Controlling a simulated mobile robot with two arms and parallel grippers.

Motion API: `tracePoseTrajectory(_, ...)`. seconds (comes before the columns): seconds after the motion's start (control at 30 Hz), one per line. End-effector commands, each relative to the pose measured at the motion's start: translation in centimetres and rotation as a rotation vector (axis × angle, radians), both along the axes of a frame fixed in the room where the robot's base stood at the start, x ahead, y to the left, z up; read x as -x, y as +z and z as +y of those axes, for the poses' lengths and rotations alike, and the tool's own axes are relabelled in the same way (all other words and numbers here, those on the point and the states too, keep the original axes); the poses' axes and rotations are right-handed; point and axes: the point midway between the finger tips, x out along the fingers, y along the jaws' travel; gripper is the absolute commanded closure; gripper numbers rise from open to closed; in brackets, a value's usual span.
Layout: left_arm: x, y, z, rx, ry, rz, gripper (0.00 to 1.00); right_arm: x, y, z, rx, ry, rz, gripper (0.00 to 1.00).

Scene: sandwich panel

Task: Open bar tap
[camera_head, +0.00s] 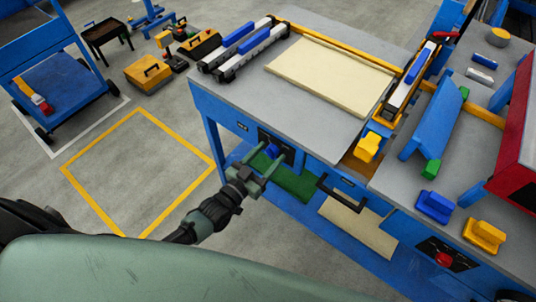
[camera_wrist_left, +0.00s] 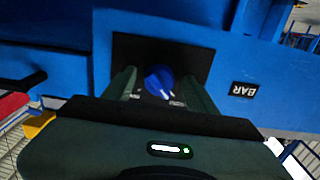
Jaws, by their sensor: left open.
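The bar tap is a blue round knob (camera_wrist_left: 158,80) on a dark panel (camera_wrist_left: 195,50) in the blue front of the workbench. In the head view the knob (camera_head: 272,151) sits just beyond my left gripper (camera_head: 269,165). In the left wrist view my left gripper (camera_wrist_left: 159,84) is open, with one finger on each side of the knob. I cannot tell whether the fingers touch it. A small BAR label (camera_wrist_left: 243,90) is on the front beside the panel. Printing near the knob is partly hidden and unreadable. My right gripper is not in view.
A pale panel (camera_head: 333,76) lies on the grey bench top (camera_head: 225,98). A dark drawer handle (camera_head: 340,192) juts out to the right of the knob. Green (camera_head: 293,183) and pale sheets (camera_head: 358,226) lie on the lower shelf. The yellow-marked floor square at left is empty.

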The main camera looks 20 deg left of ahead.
Motion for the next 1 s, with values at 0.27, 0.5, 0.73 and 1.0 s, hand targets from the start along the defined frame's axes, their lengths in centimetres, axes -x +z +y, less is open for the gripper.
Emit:
tracePoseTrajectory(0.27, 0.0, 0.0, 0.0, 0.000, 0.000, 0.000, 0.88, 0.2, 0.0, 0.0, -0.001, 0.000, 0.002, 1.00)
tracePoseTrajectory(0.5, 0.0, 0.0, 0.0, -0.008, 0.000, -0.003, 1.00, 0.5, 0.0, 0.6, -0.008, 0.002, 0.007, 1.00)
tracePoseTrajectory(0.73, 0.0, 0.0, 0.0, -0.073, 0.000, -0.027, 1.00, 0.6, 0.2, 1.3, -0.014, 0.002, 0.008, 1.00)
tracePoseTrajectory(1.0, 0.0, 0.1, 0.0, -0.262, 0.002, -0.095, 1.00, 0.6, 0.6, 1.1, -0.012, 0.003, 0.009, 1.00)
